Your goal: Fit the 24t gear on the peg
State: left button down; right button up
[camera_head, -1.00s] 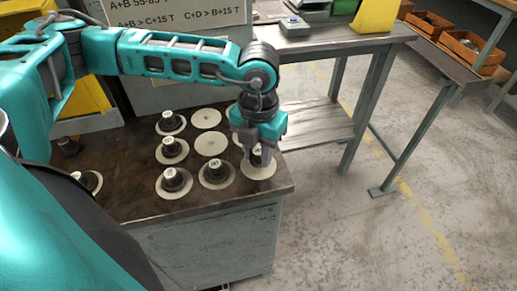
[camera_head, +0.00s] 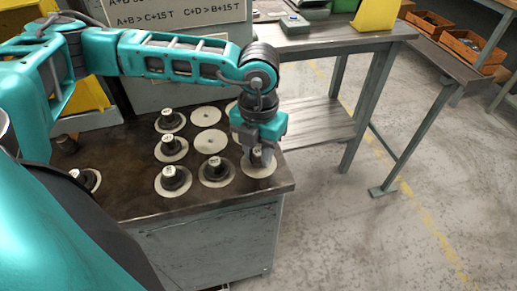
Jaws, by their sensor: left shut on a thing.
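My left gripper (camera_head: 258,155) points down at the right front corner of the bench and is shut on a dark gear (camera_head: 258,153) with a pale label on top. The gear is over the rightmost front pale disc (camera_head: 260,170); the fingers hide part of it, and I cannot tell whether it touches the disc. Other dark labelled gears stand on pale discs to the left, such as one at the front (camera_head: 214,170) and one beside it (camera_head: 173,179). Their tooth counts are too small to read. I cannot make out the peg. My right gripper is not in view.
The discs lie on a dark bench top (camera_head: 125,205) with its edge close to the gripper. Two discs are bare, one at the back (camera_head: 206,116) and one in the middle (camera_head: 211,141). A higher grey table (camera_head: 330,38) stands behind to the right.

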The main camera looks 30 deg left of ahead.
pick_arm(q)
jog(key=shift+f, duration=0.2)
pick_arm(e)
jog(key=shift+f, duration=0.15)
pick_arm(q)
jog(key=c, duration=0.7)
grip_release()
jog(key=shift+c, duration=0.2)
notch_tip(320, 180, up, 5)
notch_tip(320, 180, up, 21)
jog(key=p, duration=0.7)
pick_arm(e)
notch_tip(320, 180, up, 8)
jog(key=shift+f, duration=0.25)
